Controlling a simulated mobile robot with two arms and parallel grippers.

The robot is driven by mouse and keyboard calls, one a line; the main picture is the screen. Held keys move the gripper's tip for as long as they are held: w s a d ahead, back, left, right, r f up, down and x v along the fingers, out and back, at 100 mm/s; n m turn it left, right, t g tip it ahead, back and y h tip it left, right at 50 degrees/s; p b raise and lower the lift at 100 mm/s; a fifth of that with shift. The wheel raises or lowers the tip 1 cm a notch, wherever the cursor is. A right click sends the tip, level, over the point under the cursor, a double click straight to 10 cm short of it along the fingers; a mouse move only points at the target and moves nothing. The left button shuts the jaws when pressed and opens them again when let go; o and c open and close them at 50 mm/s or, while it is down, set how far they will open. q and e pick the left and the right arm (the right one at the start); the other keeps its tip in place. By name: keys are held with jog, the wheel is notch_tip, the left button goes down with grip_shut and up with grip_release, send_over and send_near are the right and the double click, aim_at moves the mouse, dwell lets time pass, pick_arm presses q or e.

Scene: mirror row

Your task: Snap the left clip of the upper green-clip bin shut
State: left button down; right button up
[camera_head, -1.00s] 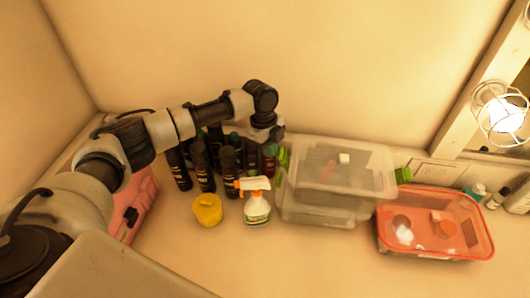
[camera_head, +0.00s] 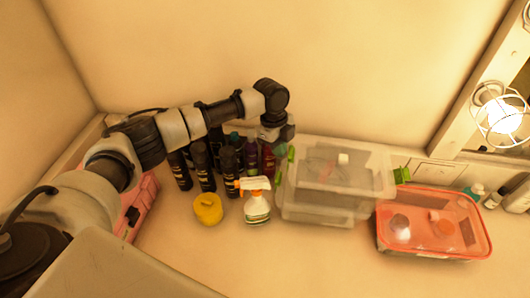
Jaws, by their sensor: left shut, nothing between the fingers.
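Two clear bins are stacked, the upper green-clip bin (camera_head: 335,165) on the lower bin (camera_head: 325,212). The upper bin's left clip (camera_head: 291,154) is a small green piece at the bin's left edge. I cannot tell whether it is fully snapped down. Another bit of green (camera_head: 279,177) shows lower on that side. A green clip (camera_head: 402,175) sticks out at the right side. My left gripper (camera_head: 283,136) is shut and empty, just above the left clip at the bin's back left corner. Whether it touches the clip is unclear. My right gripper is not in view.
Dark bottles (camera_head: 204,165) crowd left of the bins, under my left arm. A spray bottle (camera_head: 257,205) and a yellow tub (camera_head: 208,209) stand in front. A red-lidded box (camera_head: 435,222) sits right of the bins. The front counter is clear.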

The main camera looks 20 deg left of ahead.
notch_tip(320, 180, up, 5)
jog(key=p, duration=0.4)
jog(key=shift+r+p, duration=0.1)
jog(key=shift+p, duration=0.3)
